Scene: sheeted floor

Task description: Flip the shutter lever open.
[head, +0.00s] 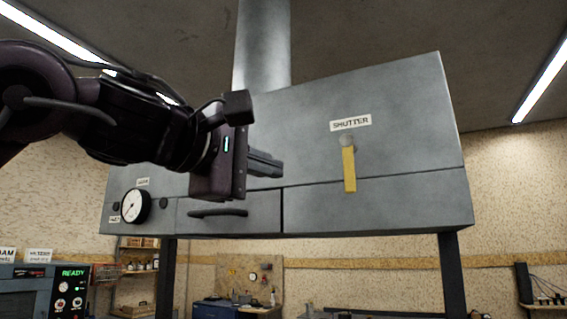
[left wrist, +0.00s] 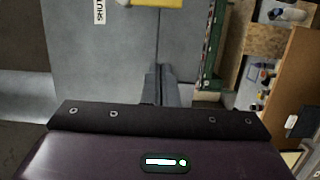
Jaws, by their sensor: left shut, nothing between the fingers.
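The shutter lever (head: 349,169) is a yellow bar hanging straight down from a round grey pivot on the front of a grey metal hood (head: 400,120). A white label reading SHUTTER (head: 351,123) sits just above it. The lever (left wrist: 157,3) also shows in the left wrist view, cut off at the top edge. My left gripper (head: 281,166) is in front of the hood, to the left of the lever and apart from it. Its fingers (left wrist: 161,72) are shut and empty. My right gripper is not in view.
A round white gauge (head: 135,206) is on the hood's lower left, with a drawer handle (head: 217,212) beside it. Dark posts (head: 452,275) stand under the hood. A machine with a READY display (head: 45,290) is at lower left. The space before the lever looks clear.

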